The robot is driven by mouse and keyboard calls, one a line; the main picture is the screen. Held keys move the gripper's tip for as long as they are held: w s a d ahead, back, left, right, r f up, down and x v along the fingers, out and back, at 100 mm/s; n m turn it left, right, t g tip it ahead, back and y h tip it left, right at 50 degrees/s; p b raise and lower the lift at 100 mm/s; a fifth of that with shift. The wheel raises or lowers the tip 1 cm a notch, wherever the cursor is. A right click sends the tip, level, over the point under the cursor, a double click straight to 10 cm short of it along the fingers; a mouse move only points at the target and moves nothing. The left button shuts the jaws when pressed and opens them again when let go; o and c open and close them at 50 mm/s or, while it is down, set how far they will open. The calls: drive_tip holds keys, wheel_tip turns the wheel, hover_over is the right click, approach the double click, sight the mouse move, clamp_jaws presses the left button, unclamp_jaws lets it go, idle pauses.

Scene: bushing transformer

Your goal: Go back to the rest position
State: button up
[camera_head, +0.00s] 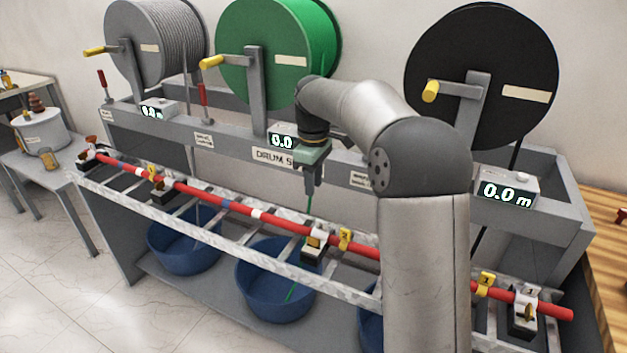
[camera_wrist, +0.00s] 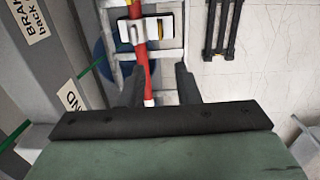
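My gripper (camera_head: 311,193) hangs in front of the middle of the drum stand, pointing down, above the red rod (camera_head: 237,206). In the wrist view its two dark fingers (camera_wrist: 162,82) stand apart with nothing seen held between them. The red rod also shows in the wrist view (camera_wrist: 139,32), beyond the fingers, with a white clamp block (camera_wrist: 140,30) on it. A green cable (camera_head: 308,203) runs down near the gripper in the head view; in the wrist view the green cable (camera_wrist: 91,67) passes left of the fingers.
Grey, green (camera_head: 275,50) and black (camera_head: 485,75) drums stand behind. Counters on the stand read 0.0. Blue tubs (camera_head: 275,285) sit below the metal rack (camera_head: 225,243). A table with a grey pot (camera_head: 40,133) stands at left, a wooden surface (camera_head: 605,235) at right. The front floor is open.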

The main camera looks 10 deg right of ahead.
drive_tip(key=s+f+m, duration=0.2)
drive_tip(key=s+m, duration=0.1)
drive_tip(key=s, duration=0.8)
drive_tip(key=s+a+f+m, duration=0.1)
drive_tip(key=s+f+m, duration=0.2)
drive_tip(key=s, duration=0.9)
drive_tip(key=s+f+m, duration=0.3)
drive_tip(key=s+m, duration=0.1)
drive_tip(key=s, duration=0.7)
drive_tip(key=shift+s+a+f, duration=0.25)
drive_tip(key=shift+o, duration=0.2)
